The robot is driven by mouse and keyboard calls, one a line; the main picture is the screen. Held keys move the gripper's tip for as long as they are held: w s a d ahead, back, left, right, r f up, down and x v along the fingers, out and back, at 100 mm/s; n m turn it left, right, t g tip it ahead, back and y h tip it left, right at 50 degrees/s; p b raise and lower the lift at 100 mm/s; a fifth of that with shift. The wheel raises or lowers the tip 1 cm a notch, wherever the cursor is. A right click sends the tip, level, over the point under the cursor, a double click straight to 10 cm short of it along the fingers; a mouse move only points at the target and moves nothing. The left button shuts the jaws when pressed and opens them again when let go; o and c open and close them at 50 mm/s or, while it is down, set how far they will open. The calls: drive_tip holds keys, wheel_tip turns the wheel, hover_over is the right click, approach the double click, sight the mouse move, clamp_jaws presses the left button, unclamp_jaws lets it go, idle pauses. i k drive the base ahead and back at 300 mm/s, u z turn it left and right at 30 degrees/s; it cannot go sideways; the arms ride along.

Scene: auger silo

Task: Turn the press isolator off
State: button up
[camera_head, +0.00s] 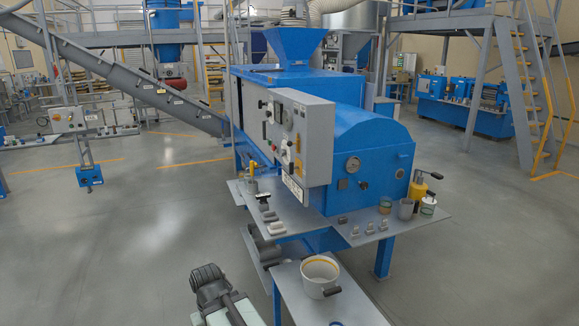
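The blue press (370,140) stands in the middle under a blue hopper. A grey control cabinet (318,145) is fixed to its near side, with its control face turned left and seen at a steep angle. That face carries dark knobs or handles (265,130), a round dial (284,116) and small red and green buttons. I cannot tell which control is the press isolator, or its position. My gripper (208,279) seems to be the dark end of my arm at the bottom, low and well short of the cabinet. Its fingers cannot be made out.
A shelf with small parts (272,212) juts out below the cabinet. A white pot (320,278) stands on a low bench in front. An inclined auger (125,75) runs in from the left. Open floor (120,240) lies left.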

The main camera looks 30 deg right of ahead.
sight(291, 168)
drive_tip(key=u, duration=0.05)
drive_tip(key=i, duration=1.9)
drive_tip(key=u, duration=0.65)
